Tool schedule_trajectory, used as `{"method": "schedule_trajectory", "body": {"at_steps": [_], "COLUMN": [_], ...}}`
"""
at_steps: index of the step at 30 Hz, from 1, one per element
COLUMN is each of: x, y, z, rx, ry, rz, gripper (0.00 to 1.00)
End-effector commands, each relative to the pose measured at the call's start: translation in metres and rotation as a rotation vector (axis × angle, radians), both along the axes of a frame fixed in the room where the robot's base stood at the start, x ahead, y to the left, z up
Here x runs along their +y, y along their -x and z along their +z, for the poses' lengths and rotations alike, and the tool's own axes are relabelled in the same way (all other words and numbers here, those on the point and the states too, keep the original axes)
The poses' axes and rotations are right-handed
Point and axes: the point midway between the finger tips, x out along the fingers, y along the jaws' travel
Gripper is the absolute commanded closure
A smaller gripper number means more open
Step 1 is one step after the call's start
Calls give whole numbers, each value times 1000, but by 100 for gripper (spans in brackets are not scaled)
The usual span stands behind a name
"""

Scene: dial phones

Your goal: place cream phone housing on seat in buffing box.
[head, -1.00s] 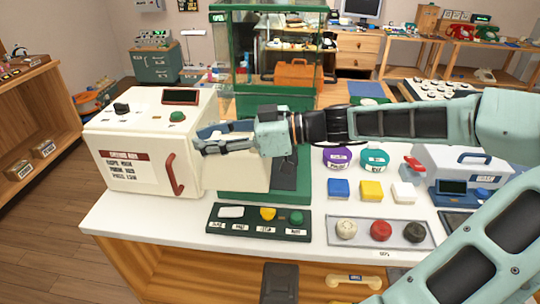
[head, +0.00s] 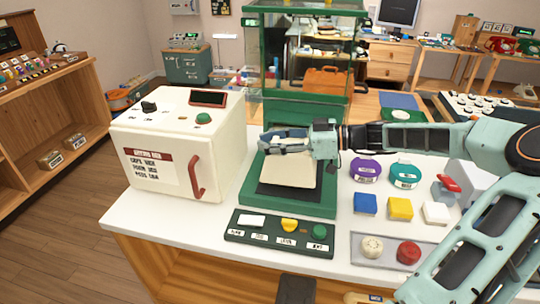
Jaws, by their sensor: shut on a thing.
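My gripper (head: 283,142) is shut on the cream phone housing (head: 288,174), a pale block that hangs below the fingers. The housing is over the black pad of a green base (head: 325,208); I cannot tell whether it touches the pad. To the left stands a cream-white box (head: 155,135) with a red handle (head: 196,178), a dark display, a knob and a green button on top. Its front sign is too small to read surely, so I cannot confirm that it is the buffing box. No opening or seat inside it shows.
A green-framed glass case (head: 310,60) rises behind the pad. In front lies a green button panel (head: 278,232). To the right are purple (head: 365,170) and teal (head: 405,174) round items, coloured blocks and a grey tray (head: 388,250). White counter is bare before the box.

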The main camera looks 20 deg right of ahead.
Motion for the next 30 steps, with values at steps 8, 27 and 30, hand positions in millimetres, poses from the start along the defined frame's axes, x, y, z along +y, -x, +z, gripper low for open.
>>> {"method": "schedule_trajectory", "body": {"at_steps": [8,27,30], "x": [-11,-11,-11], "y": [-9,-8,-8], "z": [-17,-49,-49], "rx": [-2,0,0], "ry": [-3,0,0], "rz": [0,0,0], "gripper": [100,60,49]}}
